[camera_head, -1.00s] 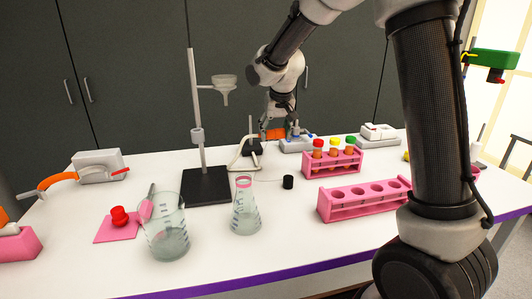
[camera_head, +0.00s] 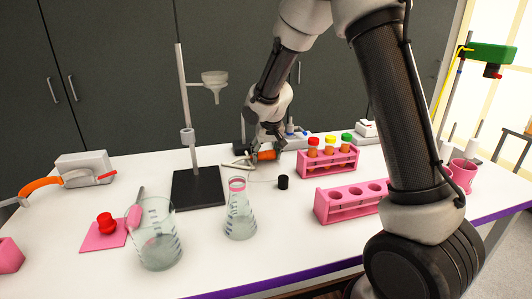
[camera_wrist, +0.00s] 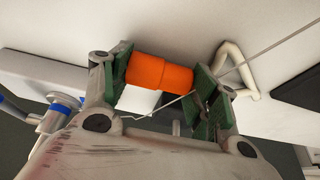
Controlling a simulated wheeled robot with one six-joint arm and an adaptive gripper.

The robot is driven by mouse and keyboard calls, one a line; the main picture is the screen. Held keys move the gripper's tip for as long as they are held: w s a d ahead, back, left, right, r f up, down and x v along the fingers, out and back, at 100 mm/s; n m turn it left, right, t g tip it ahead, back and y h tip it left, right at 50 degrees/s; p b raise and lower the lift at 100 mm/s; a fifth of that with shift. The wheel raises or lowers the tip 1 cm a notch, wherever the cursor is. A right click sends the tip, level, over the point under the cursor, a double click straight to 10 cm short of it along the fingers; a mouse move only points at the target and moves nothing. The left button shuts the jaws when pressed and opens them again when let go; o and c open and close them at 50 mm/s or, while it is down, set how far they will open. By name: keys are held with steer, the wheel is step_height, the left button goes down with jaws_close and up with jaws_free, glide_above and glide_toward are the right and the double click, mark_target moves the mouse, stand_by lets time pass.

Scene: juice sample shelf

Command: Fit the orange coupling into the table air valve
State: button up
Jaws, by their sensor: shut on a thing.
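The orange coupling (camera_head: 266,155) is a short cylinder lying sideways between the fingers of my gripper (camera_head: 259,152), low over the table behind the flask. In the wrist view the coupling (camera_wrist: 159,73) sits crosswise between the green finger pads of my gripper (camera_wrist: 165,82), which is shut on it. A fitting with blue parts (camera_head: 291,130), which looks like the table air valve, stands behind and right of my gripper, partly hidden by the arm. A metal fitting with a blue ring (camera_wrist: 66,101) shows left of my fingers in the wrist view, apart from the coupling.
A pink rack (camera_head: 329,163) with capped tubes stands right of my gripper, and an empty pink rack (camera_head: 352,203) is nearer. A stand (camera_head: 198,190), a flask (camera_head: 239,219) and a beaker (camera_head: 157,245) are left and front. A pale hose loop (camera_wrist: 247,78) lies by my fingers.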

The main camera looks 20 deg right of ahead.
steer(key=shift+f, duration=0.25)
steer(key=o, duration=1)
steer(key=shift+o, duration=0.2)
steer(key=shift+r, duration=0.2)
steer(key=v, duration=1.2)
steer(key=s+d+r, duration=0.4)
steer(key=s+d, duration=0.1)
steer(key=s, duration=0.2)
steer(key=s+d+r, duration=0.4)
steer(key=s+d, duration=0.2)
steer(key=s, duration=0.1)
steer(key=s+d, duration=0.2)
steer(key=s, duration=0.7)
steer(key=s+d+f, duration=0.1)
steer(key=s+d, duration=0.1)
steer(key=s, duration=0.7)
